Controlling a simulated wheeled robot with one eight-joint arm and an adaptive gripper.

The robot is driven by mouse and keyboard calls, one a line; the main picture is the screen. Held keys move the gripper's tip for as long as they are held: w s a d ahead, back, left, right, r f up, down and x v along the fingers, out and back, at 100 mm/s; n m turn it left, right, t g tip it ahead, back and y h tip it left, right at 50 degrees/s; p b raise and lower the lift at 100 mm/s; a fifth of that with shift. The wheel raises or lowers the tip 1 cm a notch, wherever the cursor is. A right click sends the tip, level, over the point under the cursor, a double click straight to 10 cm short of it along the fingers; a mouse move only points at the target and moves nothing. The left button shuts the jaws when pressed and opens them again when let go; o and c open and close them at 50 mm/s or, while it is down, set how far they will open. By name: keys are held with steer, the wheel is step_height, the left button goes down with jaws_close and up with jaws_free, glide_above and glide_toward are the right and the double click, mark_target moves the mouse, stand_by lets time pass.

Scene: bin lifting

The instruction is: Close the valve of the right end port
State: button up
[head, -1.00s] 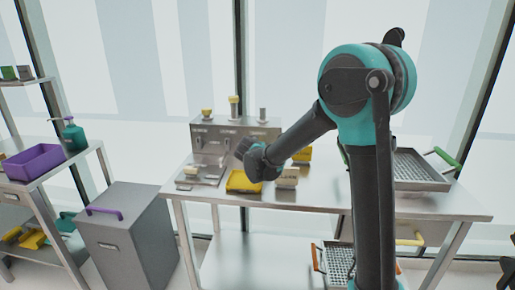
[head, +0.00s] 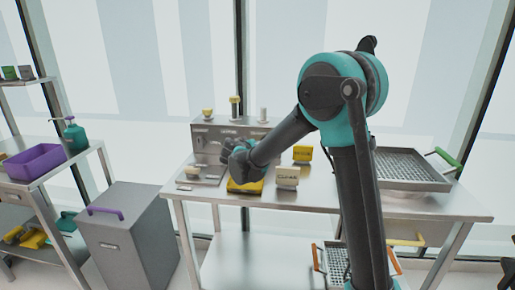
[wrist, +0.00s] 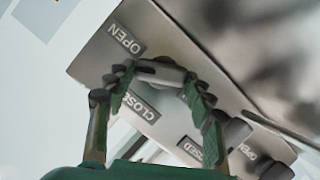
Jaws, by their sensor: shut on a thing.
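The grey valve station (head: 205,140) stands at the back left of the table. It has a row of ports on top, the right end one (head: 263,115) carrying a pale upright piece. My gripper (head: 228,152) is at the station's front face. In the wrist view its green fingers (wrist: 160,78) are shut on a grey valve handle (wrist: 160,68). The handle lies between an OPEN label (wrist: 125,38) and a CLOSED label (wrist: 140,106). More handles (wrist: 236,132) show at the lower right, apart from my fingers. I cannot tell from these views which port the held handle belongs to.
Low blocks (head: 287,177) and a yellow tray (head: 243,187) sit on the table in front of the station. A mesh basket (head: 405,165) is at the right. A grey bin (head: 135,235) stands left of the table, and a purple tub (head: 35,163) is on the left shelf.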

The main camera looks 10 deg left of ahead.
steer(key=n+h, duration=0.1)
steer(key=n, duration=0.1)
steer(key=n+h, duration=0.1)
steer(key=n, duration=0.1)
steer(key=shift+a+f+t, duration=0.15)
steer(key=shift+a+t, duration=0.2)
steer(key=shift+t, duration=0.05)
steer(key=n, duration=0.2)
steer(key=n+t+h, duration=0.1)
steer(key=shift+a+f+n+h, duration=0.1)
steer(key=shift+f+n+h, duration=0.1)
steer(key=shift+n+h, duration=0.15)
steer(key=shift+n, duration=0.25)
steer(key=o, duration=1.2)
steer(key=shift+c, duration=0.2)
steer(key=shift+r, duration=0.1)
